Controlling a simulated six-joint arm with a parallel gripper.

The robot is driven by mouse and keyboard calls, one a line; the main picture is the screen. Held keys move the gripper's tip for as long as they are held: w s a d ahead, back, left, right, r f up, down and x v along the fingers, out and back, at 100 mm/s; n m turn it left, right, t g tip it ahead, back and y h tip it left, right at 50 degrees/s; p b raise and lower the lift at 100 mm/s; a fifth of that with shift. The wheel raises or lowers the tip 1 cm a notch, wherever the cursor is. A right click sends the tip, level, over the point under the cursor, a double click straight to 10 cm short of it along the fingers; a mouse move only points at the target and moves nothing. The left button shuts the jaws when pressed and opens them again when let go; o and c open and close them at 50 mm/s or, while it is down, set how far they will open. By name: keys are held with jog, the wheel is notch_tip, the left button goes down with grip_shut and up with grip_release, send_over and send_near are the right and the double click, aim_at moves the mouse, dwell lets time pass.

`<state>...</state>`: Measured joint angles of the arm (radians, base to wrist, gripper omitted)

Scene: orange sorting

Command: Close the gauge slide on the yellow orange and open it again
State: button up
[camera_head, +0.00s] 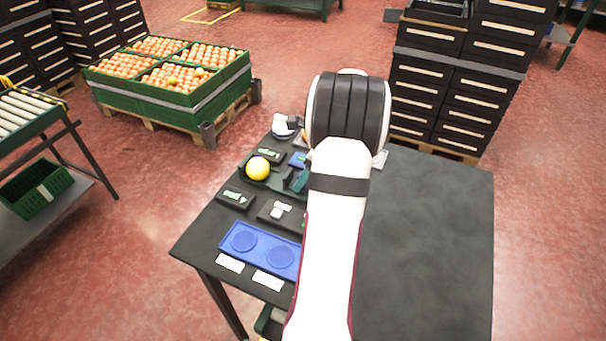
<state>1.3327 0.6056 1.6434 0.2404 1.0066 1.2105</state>
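The yellow orange (258,169) sits at the left part of the dark table, on or in a dark green holder that looks like the gauge. A dark green upright piece (298,180), possibly the gauge slide, stands to the right of the orange, with a visible space between them. My arm's large joint and white link cover the area just right of it, so part of the gauge is hidden. I cannot make out my gripper; it seems hidden behind my own arm.
A blue tray (262,249) with two round recesses lies at the table's front left. A white rounded object (283,127) is at the back edge. The table's right half (430,230) is clear.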

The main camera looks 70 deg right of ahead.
jog(key=v, duration=1.6)
jog(key=shift+f, duration=0.1)
jog(key=w+a+n+g+y, duration=0.1)
jog(key=w+a+n, duration=0.35)
jog(key=a, duration=0.45)
jog(key=w+a+n+y, duration=0.1)
jog(key=w+a+n, duration=0.4)
jog(key=a, duration=0.5)
jog(key=w+a+n+g, duration=0.1)
jog(key=w+a+n, duration=0.2)
jog(key=a+n, duration=0.45)
jog(key=s+a+f+n+g, duration=0.1)
jog(key=s+a+f+n, duration=0.2)
jog(key=s+a+n, duration=0.3)
jog(key=s+a+f+n+g, duration=0.1)
jog(key=s+a+n, duration=0.5)
jog(key=a, duration=0.7)
jog(key=shift+s+f+n+g, duration=0.25)
jog(key=shift+f+n+g, duration=0.05)
jog(key=shift+f+n, duration=0.55)
